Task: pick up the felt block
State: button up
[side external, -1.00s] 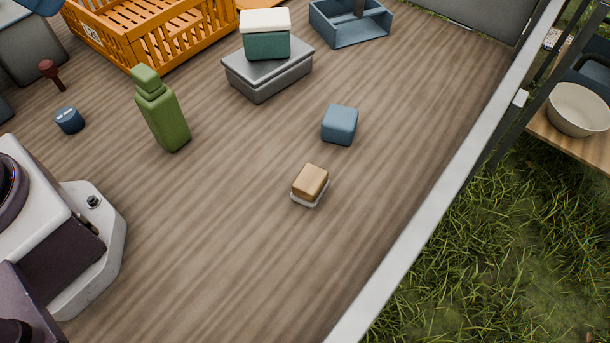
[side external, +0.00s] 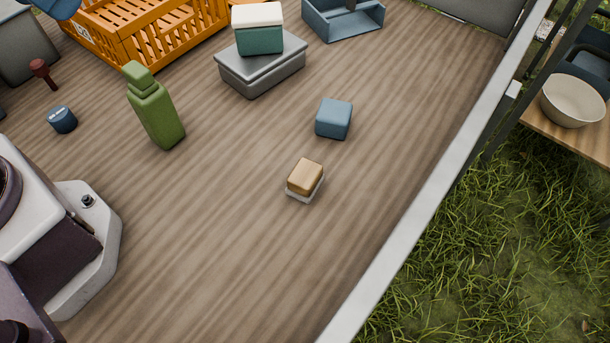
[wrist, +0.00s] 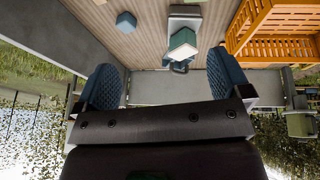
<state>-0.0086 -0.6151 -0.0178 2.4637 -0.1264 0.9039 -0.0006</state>
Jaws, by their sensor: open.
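A small block with a tan top and a pale base (side external: 305,178) lies on the wooden deck in the side view. A plain blue block (side external: 334,118) lies just behind it, to the right, and also shows at the top of the wrist view (wrist: 126,21). I cannot tell from their surfaces which of the two is felt. My gripper (wrist: 164,78) is open in the wrist view, its two blue ribbed fingers wide apart with nothing between them. It is away from both blocks.
A grey box (side external: 262,67) carries a teal box with a white lid (side external: 258,28). An orange crate (side external: 140,40) and a blue open tray (side external: 343,22) are behind. A metal rail (side external: 440,170) edges the deck. The deck front is clear.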

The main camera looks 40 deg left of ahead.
jog(key=w+d+f+n+g+h, duration=0.4)
jog(key=w+d+f, duration=0.2)
jog(key=d+f, duration=0.1)
jog(key=n+h, duration=0.7)
jog(key=n, duration=0.2)
send_near(299, 169)
notch_tip(299, 169, up, 6)
jog(key=s+d, duration=0.2)
jog(key=s, duration=0.1)
jog(key=f+n, duration=0.2)
jog(key=w+d+f+n+t, duration=0.1)
jog(key=f+n, duration=0.1)
jog(key=f, duration=0.1)
jog(key=d+f+n+t+h, duration=0.1)
jog(key=f+n, duration=0.1)
jog(key=f, duration=0.1)
jog(key=shift+w+d+f, duration=0.2)
jog(key=shift+w+f, duration=0.05)
jog(key=shift+w, duration=0.15)
jog(key=x, duration=0.7)
jog(key=shift+w+d+f, duration=0.1)
jog(key=shift+w+f, duration=0.15)
jog(key=shift+w, duration=0.05)
jog(key=shift+c, duration=0.3)
jog(key=c, duration=1)
